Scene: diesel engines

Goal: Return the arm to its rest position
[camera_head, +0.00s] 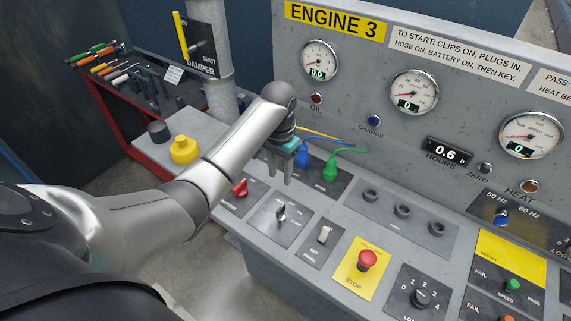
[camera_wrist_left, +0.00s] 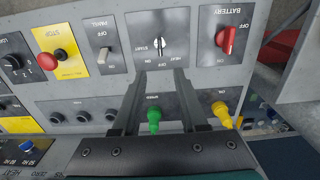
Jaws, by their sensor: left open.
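My left arm (camera_head: 228,150) reaches in from the left across the front of the engine console. My left gripper (camera_head: 280,166) points down above the console's sloping panel, near the rotary start switch (camera_head: 281,213) and the green plug (camera_head: 330,170). In the left wrist view its two fingers (camera_wrist_left: 160,100) are spread apart with nothing held between them. The green plug (camera_wrist_left: 154,117) shows between the fingers there, and a yellow plug (camera_wrist_left: 222,115) shows beside them. My right gripper is in neither view.
The red battery switch (camera_head: 240,188), red stop button (camera_head: 366,259) and yellow knob (camera_head: 184,149) stick up nearby. A blue plug (camera_head: 302,155) sits behind the gripper. The gauge panel (camera_head: 450,65) rises behind. A red tool cart (camera_head: 125,125) stands at left. Open floor (camera_head: 205,270) lies in front.

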